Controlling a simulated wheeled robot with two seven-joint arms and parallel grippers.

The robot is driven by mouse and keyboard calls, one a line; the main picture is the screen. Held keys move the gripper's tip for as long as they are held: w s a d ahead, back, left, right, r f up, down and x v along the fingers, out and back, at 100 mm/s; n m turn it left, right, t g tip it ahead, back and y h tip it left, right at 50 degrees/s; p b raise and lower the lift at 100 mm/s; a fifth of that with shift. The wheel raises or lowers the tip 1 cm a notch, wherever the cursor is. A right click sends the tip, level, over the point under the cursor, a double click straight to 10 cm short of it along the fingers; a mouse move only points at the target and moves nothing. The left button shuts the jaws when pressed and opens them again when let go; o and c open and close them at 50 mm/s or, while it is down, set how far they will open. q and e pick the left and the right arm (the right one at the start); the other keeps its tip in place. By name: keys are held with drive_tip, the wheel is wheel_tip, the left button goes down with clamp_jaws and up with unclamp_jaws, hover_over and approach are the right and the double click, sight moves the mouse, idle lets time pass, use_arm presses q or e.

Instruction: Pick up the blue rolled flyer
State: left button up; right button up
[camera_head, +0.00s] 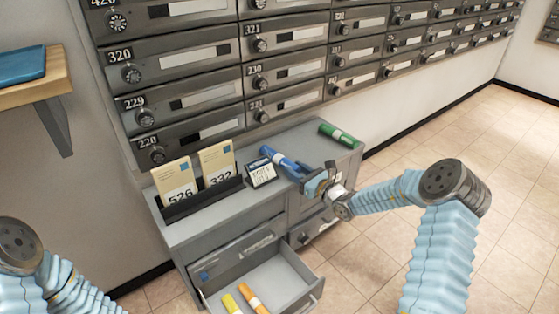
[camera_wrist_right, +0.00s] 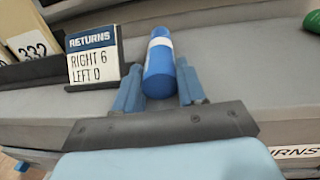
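The blue rolled flyer (camera_head: 279,158) has a white band and lies on top of the grey cabinet, beside the small returns sign. In the right wrist view the flyer (camera_wrist_right: 159,66) points away from me, its near end between the two fingers. My right gripper (camera_wrist_right: 160,92) is open, with one finger on each side of the flyer; small gaps seem to show, and I cannot tell whether either finger touches it. In the head view the right gripper (camera_head: 306,172) is at the cabinet's front edge. My left gripper is out of view; only part of the left arm shows.
The returns sign (camera_head: 261,172) reads "RIGHT 6 LEFT 0" and stands close left of the flyer. A holder (camera_head: 203,200) with cards 526 and 332 is further left. A green roll (camera_head: 337,134) lies right. An open drawer (camera_head: 284,277) below holds yellow and orange rolls. Mailboxes (camera_head: 215,85) rise behind.

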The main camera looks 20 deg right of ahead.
drive_tip(key=shift+c, duration=1.2)
drive_tip(key=shift+r+p, duration=1.45)
drive_tip(key=shift+r, duration=0.6)
drive_tip(key=p+v, duration=0.2)
drive_tip(key=v, duration=0.6)
